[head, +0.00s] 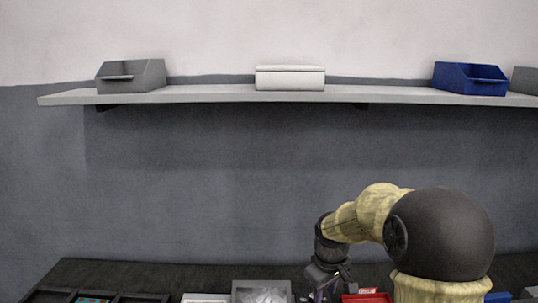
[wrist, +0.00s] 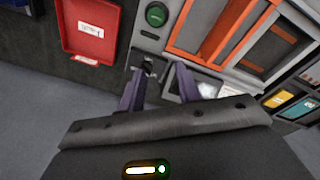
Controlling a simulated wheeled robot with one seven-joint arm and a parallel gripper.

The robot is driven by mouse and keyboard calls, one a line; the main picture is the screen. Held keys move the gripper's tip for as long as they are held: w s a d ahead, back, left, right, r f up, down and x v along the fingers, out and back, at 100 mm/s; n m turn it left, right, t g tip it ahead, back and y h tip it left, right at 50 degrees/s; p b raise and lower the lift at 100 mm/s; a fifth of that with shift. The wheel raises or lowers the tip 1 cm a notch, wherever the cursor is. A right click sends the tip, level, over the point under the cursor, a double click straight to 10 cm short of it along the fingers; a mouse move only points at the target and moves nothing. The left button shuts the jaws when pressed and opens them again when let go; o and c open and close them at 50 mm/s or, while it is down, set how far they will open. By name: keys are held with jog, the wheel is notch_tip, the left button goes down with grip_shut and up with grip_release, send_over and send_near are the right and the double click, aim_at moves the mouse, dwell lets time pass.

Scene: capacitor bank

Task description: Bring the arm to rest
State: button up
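My gripper (head: 325,284) hangs at the end of my arm, low in the head view, above the dark bench. In the wrist view its two purple fingers stand apart, with a gap between the tips (wrist: 161,74). Nothing shows held between them. The fingers point at a grey unit (wrist: 146,35) with a green round button (wrist: 156,14). Whether the tips touch anything is unclear. My arm bends over from the right of the head view and hides part of the bench.
A red bin (wrist: 92,28) with a white label lies beside the grey unit. An orange-edged frame (wrist: 178,30) lies right of the button. Yellow (wrist: 279,98) and teal pieces sit farther right. The shelf (head: 210,95) holds a white box (head: 290,79), a blue bin (head: 468,79) and grey bins.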

jog(key=s+d+f+m+t, duration=0.1)
jog(key=s+m, duration=0.5)
jog(key=s, duration=1)
jog(key=shift+s+f+m, duration=0.25)
jog(key=shift+f+m, duration=0.1)
jog(key=shift+m, duration=0.05)
